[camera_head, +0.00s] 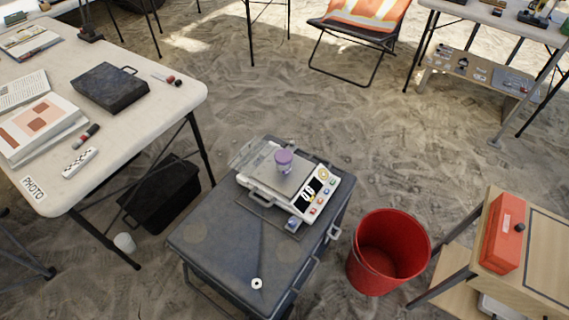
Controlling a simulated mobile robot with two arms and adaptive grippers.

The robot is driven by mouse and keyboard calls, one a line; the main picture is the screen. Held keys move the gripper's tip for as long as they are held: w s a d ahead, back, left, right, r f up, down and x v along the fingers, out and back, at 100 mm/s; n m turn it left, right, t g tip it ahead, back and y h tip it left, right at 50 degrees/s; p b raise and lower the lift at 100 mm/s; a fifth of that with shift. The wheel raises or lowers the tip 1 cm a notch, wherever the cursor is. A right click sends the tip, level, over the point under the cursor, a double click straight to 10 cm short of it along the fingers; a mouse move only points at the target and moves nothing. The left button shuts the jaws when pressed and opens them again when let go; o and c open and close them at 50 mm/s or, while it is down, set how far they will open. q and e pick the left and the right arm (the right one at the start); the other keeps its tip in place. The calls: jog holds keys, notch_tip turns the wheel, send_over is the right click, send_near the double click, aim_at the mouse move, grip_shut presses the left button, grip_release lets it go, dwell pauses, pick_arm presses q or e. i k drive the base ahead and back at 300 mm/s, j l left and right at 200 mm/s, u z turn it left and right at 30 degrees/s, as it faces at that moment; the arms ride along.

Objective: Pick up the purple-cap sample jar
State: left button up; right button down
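A small sample jar with a purple cap (284,157) stands upright on the metal pan of a white digital scale (318,191). The scale rests on the far part of a dark grey case-like stand (215,240). Neither of my grippers shows in the head view, so nothing is seen touching the jar. The jar's lower body is partly covered by its cap from this high angle.
A white table (150,110) with books and a black case (110,88) stands at the left. A red bucket (360,275) stands right of the stand. A red box (502,235) sits on a wooden table at lower right. Sandy floor lies open beyond.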

aim_at(281, 170)
jog(key=k+j+u, duration=0.15)
jog(key=j+u, duration=0.15)
jog(key=k+j+u, duration=0.15)
jog(key=j+u, duration=0.5)
jog(key=j, duration=0.15)
jog(key=k, duration=0.05)
